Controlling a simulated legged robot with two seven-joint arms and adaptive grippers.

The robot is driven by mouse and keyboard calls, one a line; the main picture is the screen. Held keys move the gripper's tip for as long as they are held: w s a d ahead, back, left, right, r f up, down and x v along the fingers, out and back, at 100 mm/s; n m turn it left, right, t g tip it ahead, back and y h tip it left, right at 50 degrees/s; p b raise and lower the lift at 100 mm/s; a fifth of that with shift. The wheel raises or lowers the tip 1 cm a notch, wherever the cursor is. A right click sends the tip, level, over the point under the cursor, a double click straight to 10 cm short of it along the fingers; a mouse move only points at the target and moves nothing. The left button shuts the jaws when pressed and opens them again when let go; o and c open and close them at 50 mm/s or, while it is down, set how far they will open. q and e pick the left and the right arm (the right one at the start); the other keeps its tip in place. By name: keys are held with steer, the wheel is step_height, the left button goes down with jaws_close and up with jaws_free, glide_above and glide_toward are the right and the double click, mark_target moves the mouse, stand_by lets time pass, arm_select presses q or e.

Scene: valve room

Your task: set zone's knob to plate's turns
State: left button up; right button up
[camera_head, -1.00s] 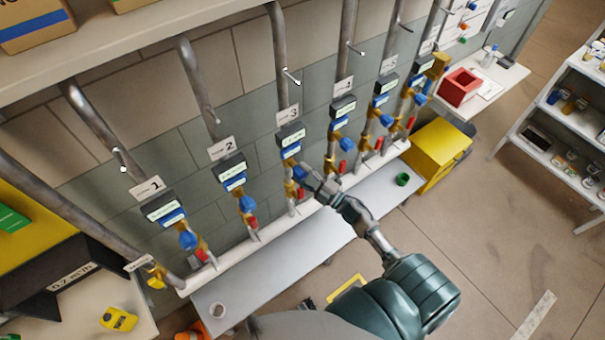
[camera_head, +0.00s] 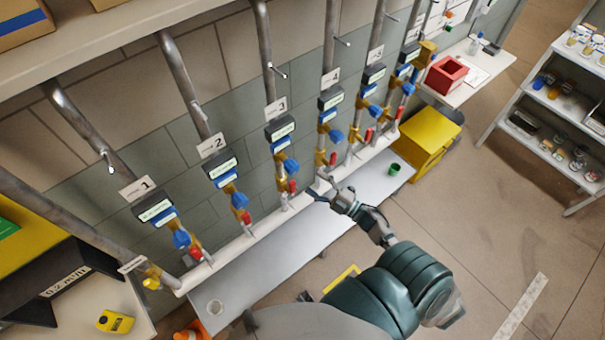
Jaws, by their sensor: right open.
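Several zone lines run down the wall, each with a number plate, a dark display box and a blue knob. Plate 1 (camera_head: 137,188), plate 2 (camera_head: 211,145) and plate 3 (camera_head: 276,107) are readable. Below them are the zone 1 knob (camera_head: 182,238), zone 2 knob (camera_head: 239,200) and zone 3 knob (camera_head: 290,166). The zone 4 knob (camera_head: 337,135) is further right. The display text is too small to read. My right gripper (camera_head: 322,193) is open and empty, below and right of the zone 3 knob, apart from it. My left gripper is out of view.
Red handles (camera_head: 292,186) sit below the knobs, above a white pipe (camera_head: 228,252). A grey bench (camera_head: 262,268) with a green cup (camera_head: 394,169) runs beneath. A yellow cabinet (camera_head: 425,143) and a red box (camera_head: 453,74) stand right.

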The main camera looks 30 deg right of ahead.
steer(key=v, duration=0.3)
steer(key=shift+w, duration=0.1)
stand_by(0.4)
step_height(320, 180, down, 17)
steer(key=s+d+m+g+h, duration=0.1)
steer(key=d+m+g+h, duration=0.15)
steer(key=m+h, duration=0.4)
steer(key=s+a+f+m+g+h, duration=0.1)
steer(key=s+a+f+m+g, duration=0.15)
steer(key=s+f, duration=0.45)
steer(key=s+a+f+m+g+h, duration=0.1)
steer(key=s+f+m+g, duration=0.25)
steer(key=f, duration=0.75)
steer(key=s+a+f+g, duration=0.3)
steer(key=s+f, duration=0.2)
steer(key=s, duration=0.3)
steer(key=s+a+f+m+g, duration=0.1)
steer(key=s+a+f+g, duration=0.2)
steer(key=s+f, duration=0.2)
steer(key=s+a+f+m+g, duration=0.1)
steer(key=s+a+f+g, duration=0.2)
steer(key=s, duration=0.7)
step_height(320, 180, down, 2)
steer(key=shift+s+a+f+g, duration=0.1)
steer(key=shift+s+a+g, duration=0.25)
steer(key=shift+a, duration=0.15)
steer(key=shift+y, duration=0.25)
